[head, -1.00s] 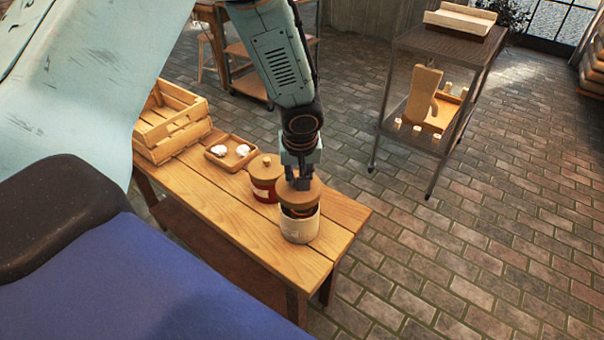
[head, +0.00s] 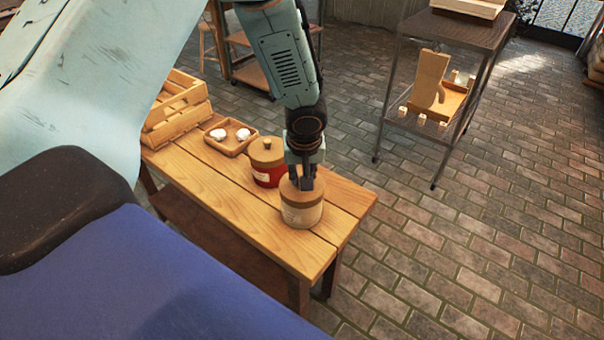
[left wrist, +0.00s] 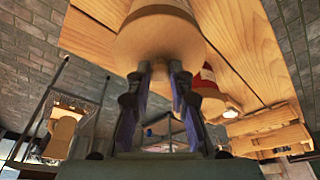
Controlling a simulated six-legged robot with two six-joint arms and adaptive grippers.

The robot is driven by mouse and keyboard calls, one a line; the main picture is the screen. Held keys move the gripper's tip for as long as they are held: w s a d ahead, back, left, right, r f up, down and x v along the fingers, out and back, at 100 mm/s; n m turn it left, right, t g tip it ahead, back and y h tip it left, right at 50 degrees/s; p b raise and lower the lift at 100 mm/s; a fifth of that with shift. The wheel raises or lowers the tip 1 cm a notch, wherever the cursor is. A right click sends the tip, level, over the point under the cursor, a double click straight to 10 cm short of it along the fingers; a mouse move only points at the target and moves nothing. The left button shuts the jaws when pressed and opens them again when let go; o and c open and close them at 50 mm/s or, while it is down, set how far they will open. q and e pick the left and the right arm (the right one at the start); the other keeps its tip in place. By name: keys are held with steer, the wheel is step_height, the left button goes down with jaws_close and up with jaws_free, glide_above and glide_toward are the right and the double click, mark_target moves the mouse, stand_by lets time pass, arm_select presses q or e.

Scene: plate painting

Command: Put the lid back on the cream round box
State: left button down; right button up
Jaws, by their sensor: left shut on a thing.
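The cream round box (head: 301,216) stands upright near the front right end of the wooden table. Its wooden lid (head: 291,195) sits on its top, level as far as I can see. My left gripper (head: 302,184) points down onto the lid and is shut on its knob, which the fingers hide. In the left wrist view my left gripper (left wrist: 158,75) reaches the lid (left wrist: 158,45), with the cream box (left wrist: 163,8) directly beyond it. My right gripper is not in view.
A red round box (head: 266,172) with a wooden lid stands close behind the cream box. A small tray (head: 230,151) with white pieces and a slatted crate (head: 176,108) are farther left. The table's front left surface (head: 225,205) is clear. A metal cart (head: 455,32) stands beyond.

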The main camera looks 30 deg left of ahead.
arm_select(q)
steer(key=shift+a, duration=0.15)
stand_by(0.3)
steer(key=shift+s, duration=0.1)
steer(key=shift+b, duration=0.35)
stand_by(0.3)
steer(key=shift+b, duration=0.3)
stand_by(0.5)
steer(key=shift+f+b, duration=0.15)
steer(key=shift+b, duration=0.7)
stand_by(1.0)
steer(key=c, duration=1.1)
jaws_free()
